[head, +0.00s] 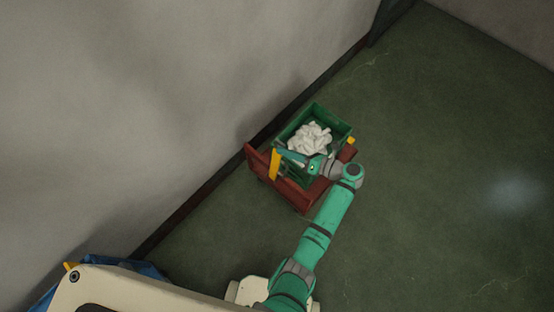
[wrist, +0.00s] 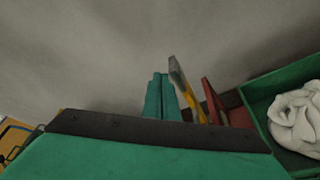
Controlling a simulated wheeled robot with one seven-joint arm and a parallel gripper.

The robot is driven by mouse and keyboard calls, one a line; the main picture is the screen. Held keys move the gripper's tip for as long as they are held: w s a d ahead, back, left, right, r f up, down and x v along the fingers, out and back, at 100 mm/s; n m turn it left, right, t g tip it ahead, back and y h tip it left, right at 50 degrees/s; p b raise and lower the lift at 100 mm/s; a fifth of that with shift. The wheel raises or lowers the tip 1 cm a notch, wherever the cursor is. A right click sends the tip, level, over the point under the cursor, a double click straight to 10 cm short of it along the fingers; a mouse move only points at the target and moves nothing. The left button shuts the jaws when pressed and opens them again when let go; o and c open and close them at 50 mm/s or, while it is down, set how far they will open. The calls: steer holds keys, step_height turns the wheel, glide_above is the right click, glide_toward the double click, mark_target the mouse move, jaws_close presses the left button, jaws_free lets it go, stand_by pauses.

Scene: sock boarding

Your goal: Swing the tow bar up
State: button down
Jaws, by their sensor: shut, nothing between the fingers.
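A red cart (head: 297,196) stands on the floor beside the wall. A yellow tow bar (head: 275,164) shows at its left end. In the wrist view the tow bar (wrist: 188,98) has a grey end piece and rises at a tilt just right of my fingers. My gripper (head: 281,153) is over the cart's left end, close to the top of the bar. In the wrist view my gripper (wrist: 161,92) has its teal fingers together, with nothing between them. I cannot tell whether they touch the bar. My arm hides part of the cart.
A green crate (head: 334,120) with white socks (head: 309,138) sits on the cart; it also shows at right in the wrist view (wrist: 258,92). The grey wall (head: 180,110) runs close behind the cart. The green floor (head: 450,150) to the right is clear.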

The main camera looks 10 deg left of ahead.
steer(key=shift+w+d, duration=0.55)
steer(key=shift+w, duration=0.25)
steer(key=shift+d, duration=0.1)
steer(key=s+d, duration=0.6)
steer(key=d, duration=0.1)
steer(key=shift+s, duration=0.15)
